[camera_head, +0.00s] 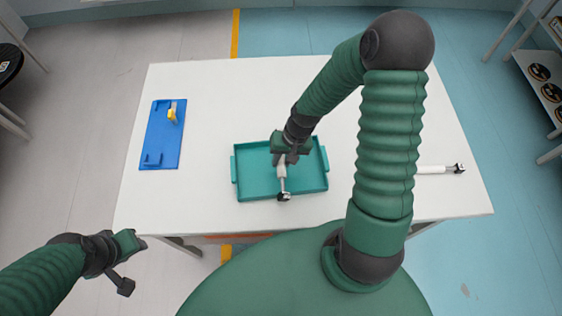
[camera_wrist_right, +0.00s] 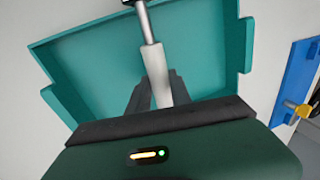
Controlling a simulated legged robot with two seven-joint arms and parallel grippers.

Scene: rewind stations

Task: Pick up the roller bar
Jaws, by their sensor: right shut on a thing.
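A roller bar (camera_head: 282,172), pale with a thin metal rod and a dark end fitting, is at the teal tray (camera_head: 256,194) in the head view. My right gripper (camera_head: 286,157) is shut on this bar over the tray. In the right wrist view the bar (camera_wrist_right: 157,73) runs up from between the dark fingers (camera_wrist_right: 153,95). Whether it touches the tray floor is hard to tell. A second, similar bar (camera_head: 436,169) lies on the table at the right, partly hidden behind my right arm. My left gripper (camera_head: 134,243) is off the table's front left corner; its jaws are unclear.
A blue plate (camera_head: 162,140) with a yellow-tipped part (camera_head: 172,114) lies at the left of the white table (camera_head: 222,88). The table's back and the space between plate and tray are clear. A shelf with dark round items (camera_head: 540,72) stands at the far right.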

